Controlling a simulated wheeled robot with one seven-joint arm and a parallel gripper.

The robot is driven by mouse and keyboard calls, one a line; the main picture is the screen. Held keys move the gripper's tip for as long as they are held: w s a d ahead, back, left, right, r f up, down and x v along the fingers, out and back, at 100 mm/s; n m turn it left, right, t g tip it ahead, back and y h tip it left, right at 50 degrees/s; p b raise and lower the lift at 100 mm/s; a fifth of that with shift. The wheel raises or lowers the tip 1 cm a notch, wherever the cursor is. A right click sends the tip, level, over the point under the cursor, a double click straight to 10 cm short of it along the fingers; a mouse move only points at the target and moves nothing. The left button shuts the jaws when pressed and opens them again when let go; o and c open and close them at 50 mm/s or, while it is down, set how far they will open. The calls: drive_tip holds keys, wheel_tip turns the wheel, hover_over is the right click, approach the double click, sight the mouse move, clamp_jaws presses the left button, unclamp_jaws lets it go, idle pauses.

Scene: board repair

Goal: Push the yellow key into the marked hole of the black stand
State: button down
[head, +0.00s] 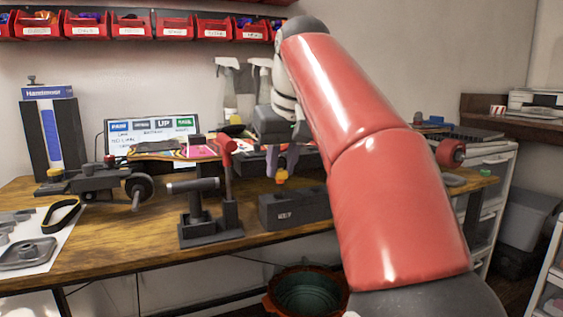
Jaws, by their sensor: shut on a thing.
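My gripper (281,168) points down over the workbench, with its fingers shut on the small yellow key (281,178). The key hangs just above a long dark block with a white label (310,207), which looks like the black stand. A small gap seems to show between key and block, but I cannot tell exactly how they line up. The block's holes and any mark on them are too small to make out. My red arm covers the right end of the block.
A dark tool holder (212,233) with a red-headed tool (226,160) stands just left of the block. Farther left are a dark vise-like device (95,182) and a skateboard deck (165,155).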

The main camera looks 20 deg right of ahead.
sight(283, 173)
drive_tip(key=shift+f+b, duration=0.6)
drive_tip(key=shift+f, duration=1.05)
idle(2.6)
drive_tip(key=c, duration=1.2)
unclamp_jaws()
drive_tip(key=shift+o, duration=0.6)
drive_tip(key=shift+o, duration=1)
drive_tip(key=shift+r, duration=0.2)
drive_tip(key=shift+r+p, duration=0.35)
drive_tip(key=shift+p, duration=0.3)
drive_tip(key=shift+r+p, duration=1.1)
drive_tip(key=shift+p, duration=0.25)
